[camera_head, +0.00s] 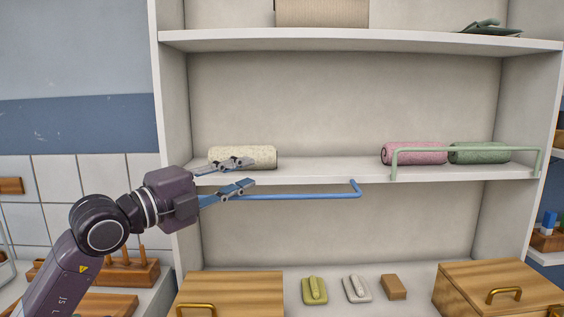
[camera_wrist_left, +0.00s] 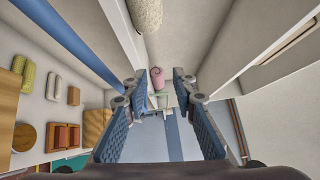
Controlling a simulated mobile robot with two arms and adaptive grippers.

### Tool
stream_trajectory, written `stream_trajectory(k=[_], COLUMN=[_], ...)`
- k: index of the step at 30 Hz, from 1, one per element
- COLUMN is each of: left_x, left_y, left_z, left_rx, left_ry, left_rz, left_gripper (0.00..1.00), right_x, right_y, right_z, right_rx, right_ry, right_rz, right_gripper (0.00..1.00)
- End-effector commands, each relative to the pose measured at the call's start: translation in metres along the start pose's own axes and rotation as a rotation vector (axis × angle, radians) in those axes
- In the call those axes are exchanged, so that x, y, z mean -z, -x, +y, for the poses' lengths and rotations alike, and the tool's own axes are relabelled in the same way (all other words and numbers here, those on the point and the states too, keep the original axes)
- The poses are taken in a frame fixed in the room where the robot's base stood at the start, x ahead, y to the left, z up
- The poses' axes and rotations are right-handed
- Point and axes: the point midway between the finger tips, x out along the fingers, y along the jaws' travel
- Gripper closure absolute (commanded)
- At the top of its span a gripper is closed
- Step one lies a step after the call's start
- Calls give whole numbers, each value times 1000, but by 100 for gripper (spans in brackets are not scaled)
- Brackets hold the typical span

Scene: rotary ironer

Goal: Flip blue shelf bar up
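The blue shelf bar (camera_head: 305,196) is folded down, just below the front edge of the middle shelf (camera_head: 290,175) on its left half. Its right end bends up to the shelf edge; its left end is hidden by my left gripper. My left gripper (camera_head: 238,175) is open at the left part of the shelf edge, one finger above the other. In the left wrist view the blue bar (camera_wrist_left: 62,36) runs at upper left, outside the gap between the open fingers (camera_wrist_left: 158,85). I see no bar between them. My right gripper is not in view.
A cream rolled towel (camera_head: 250,155) lies behind my upper finger. A green bar (camera_head: 465,150) stands raised before pink (camera_head: 415,153) and green (camera_head: 480,152) rolls. Wooden boxes (camera_head: 230,290) and small items stand on the lower shelf. The shelf middle is clear.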

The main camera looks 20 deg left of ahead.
Motion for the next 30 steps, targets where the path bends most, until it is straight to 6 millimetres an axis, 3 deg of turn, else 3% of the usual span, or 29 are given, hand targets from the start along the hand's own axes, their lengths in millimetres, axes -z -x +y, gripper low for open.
stream_trajectory(k=[9, 15, 25, 30], left_x=[0, 0, 1, 1], left_y=[-49, -70, -74, -74], left_z=[-5, -2, 0, 0], left_rx=[2, 2, 1, 1], left_ry=[1, 0, -1, 0], left_rz=[2, 1, 2, 2], left_gripper=[75, 75, 75, 94], right_x=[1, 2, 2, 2], right_y=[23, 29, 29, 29], right_z=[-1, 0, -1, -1], right_rx=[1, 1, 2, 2], right_ry=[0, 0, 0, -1], right_rz=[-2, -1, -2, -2], right_gripper=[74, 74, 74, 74])
